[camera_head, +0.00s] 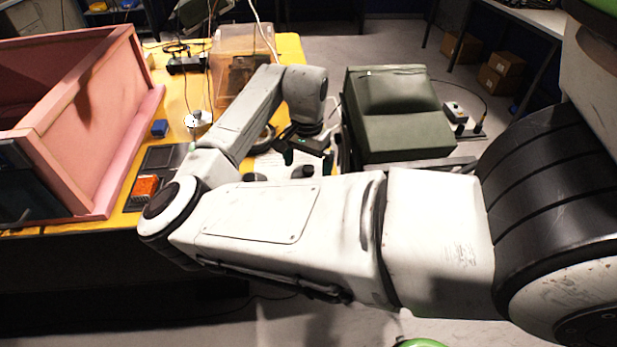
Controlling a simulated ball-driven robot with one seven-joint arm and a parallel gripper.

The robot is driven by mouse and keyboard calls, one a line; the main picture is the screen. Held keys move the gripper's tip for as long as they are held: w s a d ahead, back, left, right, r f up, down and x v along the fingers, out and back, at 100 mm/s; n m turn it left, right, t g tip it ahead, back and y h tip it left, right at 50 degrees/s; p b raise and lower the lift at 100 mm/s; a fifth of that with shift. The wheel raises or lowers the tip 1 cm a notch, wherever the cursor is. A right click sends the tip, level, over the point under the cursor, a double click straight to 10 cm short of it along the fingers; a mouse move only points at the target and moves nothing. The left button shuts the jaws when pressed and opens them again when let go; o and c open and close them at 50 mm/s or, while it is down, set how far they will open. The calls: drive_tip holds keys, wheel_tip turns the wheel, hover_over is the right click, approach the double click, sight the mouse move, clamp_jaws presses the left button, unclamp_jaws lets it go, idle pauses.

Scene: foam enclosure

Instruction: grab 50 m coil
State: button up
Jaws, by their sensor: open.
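My gripper (303,145), dark with a small green spot, hangs at the end of my white arm over the right end of the yellow table. Its jaws are open, and I see nothing held between them. A dark curved ring (267,136), possibly the coil, lies on the table just left of my gripper. My forearm hides part of it. No label can be read, so I cannot tell if it is the 50 m coil.
A pink foam enclosure (128,75) stands on the yellow table (290,50) at left. A clear box (232,42), an orange-red box (144,187) and a small blue block (159,128) are also there.

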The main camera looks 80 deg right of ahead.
sight(308, 168)
drive_tip(key=shift+f+p, duration=0.35)
drive_tip(key=shift+f, duration=1.6)
drive_tip(key=shift+c, duration=0.3)
drive_tip(key=c, duration=0.8)
